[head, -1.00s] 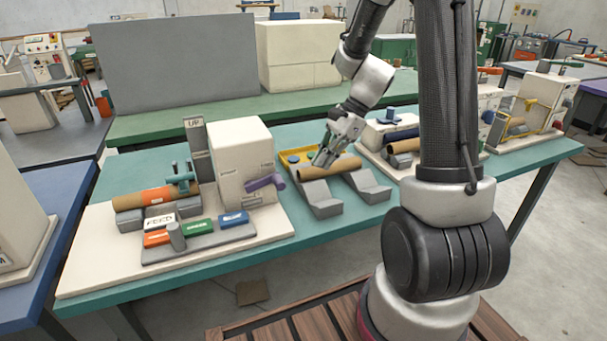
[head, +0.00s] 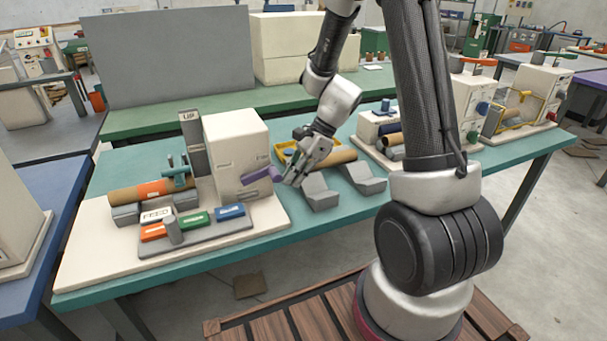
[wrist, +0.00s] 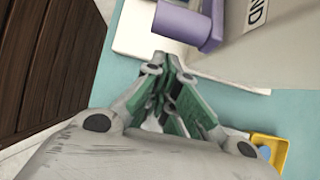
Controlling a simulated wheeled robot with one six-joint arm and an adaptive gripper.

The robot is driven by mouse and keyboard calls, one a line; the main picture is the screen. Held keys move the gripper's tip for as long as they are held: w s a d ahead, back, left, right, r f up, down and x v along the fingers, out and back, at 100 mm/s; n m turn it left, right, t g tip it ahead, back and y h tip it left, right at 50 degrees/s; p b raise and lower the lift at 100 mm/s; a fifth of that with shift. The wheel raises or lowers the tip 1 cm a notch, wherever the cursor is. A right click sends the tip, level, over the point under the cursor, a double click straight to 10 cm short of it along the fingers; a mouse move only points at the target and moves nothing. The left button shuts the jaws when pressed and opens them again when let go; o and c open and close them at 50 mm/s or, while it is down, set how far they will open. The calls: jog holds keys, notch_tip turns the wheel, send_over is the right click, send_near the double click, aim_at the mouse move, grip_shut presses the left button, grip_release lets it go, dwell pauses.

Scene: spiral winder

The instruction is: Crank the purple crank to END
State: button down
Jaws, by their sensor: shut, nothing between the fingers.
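The purple crank (head: 260,175) sticks out from the right side of the cream winder box (head: 237,150). My gripper (head: 289,182) is just right of the crank's handle end, pointing down and left, shut and empty. In the wrist view the closed fingertips (wrist: 165,62) are below the purple crank (wrist: 190,22), with a small gap visible between them. A label (wrist: 257,12) on the box face shows the letters "ND"; its start is cut off.
A tube with an orange band (head: 155,190) lies left of the box, behind coloured buttons (head: 195,219). Grey cradles (head: 320,195), a brown tube (head: 342,156) and a yellow tray (head: 280,150) are to the right. Teal table (head: 270,238) is clear in front.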

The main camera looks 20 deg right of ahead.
jog(key=shift+a+r, duration=0.4)
jog(key=shift+r, duration=0.1)
jog(key=shift+a+r, duration=0.35)
jog(key=shift+r, duration=0.5)
